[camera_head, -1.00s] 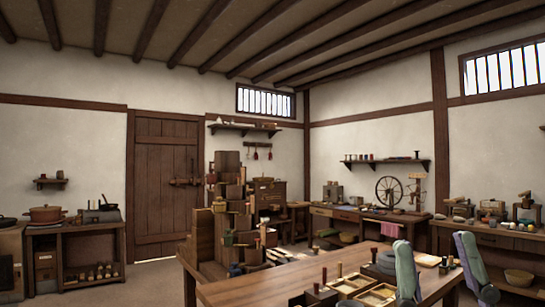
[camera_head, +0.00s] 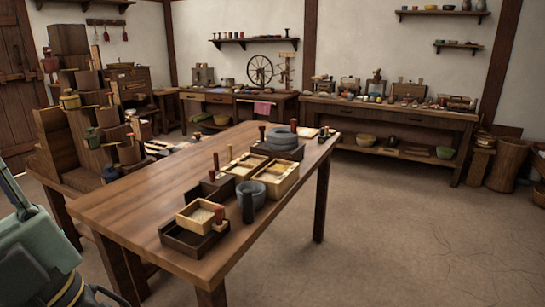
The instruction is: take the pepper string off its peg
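A small peg rail (camera_head: 106,22) is fixed to the back wall at the upper left, right of the wooden door. A few small red things (camera_head: 125,36) hang from it. They are too small and far to tell which, if any, is the pepper string. Part of my own green-grey arm (camera_head: 38,250) shows at the lower left edge. My gripper's fingers are not in view.
A long wooden table (camera_head: 130,205) with boxes and a stone quern (camera_head: 283,138) fills the middle. A stepped wooden stack (camera_head: 62,150) of pots stands below the peg rail. A side bench (camera_head: 390,115) lines the right wall. Floor (camera_head: 400,220) at right is clear.

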